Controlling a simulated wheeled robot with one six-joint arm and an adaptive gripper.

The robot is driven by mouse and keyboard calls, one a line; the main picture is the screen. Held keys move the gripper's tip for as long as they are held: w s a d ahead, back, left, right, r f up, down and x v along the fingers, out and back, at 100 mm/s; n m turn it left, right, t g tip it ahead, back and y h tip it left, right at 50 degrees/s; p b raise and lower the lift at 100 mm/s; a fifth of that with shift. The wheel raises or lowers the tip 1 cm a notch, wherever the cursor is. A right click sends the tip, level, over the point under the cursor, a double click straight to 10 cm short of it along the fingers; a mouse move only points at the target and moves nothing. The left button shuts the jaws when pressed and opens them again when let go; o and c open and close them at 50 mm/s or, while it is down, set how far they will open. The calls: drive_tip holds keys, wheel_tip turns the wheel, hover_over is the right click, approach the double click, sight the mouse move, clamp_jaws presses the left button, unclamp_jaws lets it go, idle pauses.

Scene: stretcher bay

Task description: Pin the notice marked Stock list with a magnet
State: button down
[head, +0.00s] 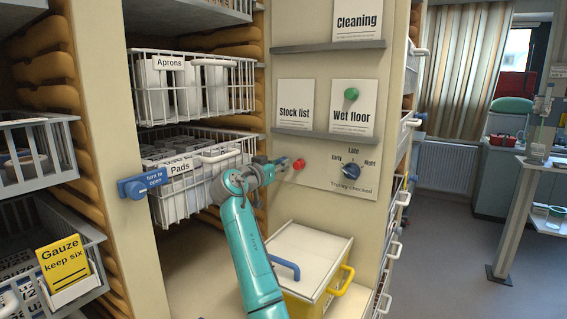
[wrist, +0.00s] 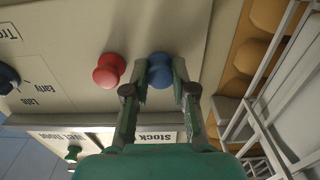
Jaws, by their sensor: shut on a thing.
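The white Stock list notice (head: 296,103) stands on a grey ledge on the cream panel, with no magnet on its face. In the wrist view the picture is upside down and the notice (wrist: 157,134) shows behind my fingers. My gripper (wrist: 160,78) is shut on a blue magnet (wrist: 159,69), close to the panel below the ledge; I cannot tell whether the magnet touches the panel. In the head view my gripper (head: 283,162) is below the notice, and the blue magnet is not clearly seen there. A red magnet (head: 298,165) sits on the panel beside my gripper.
A green magnet (head: 351,94) is on the Wet floor notice (head: 353,117) to the right. The Cleaning notice (head: 357,19) stands on the upper ledge (head: 330,46). A dial (head: 350,171) is right of the red magnet. The wire Pads basket (head: 177,203) juts out close left of my gripper.

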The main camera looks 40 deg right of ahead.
drive_tip(key=shift+v, duration=2.15)
drive_tip(key=shift+x, duration=1.8)
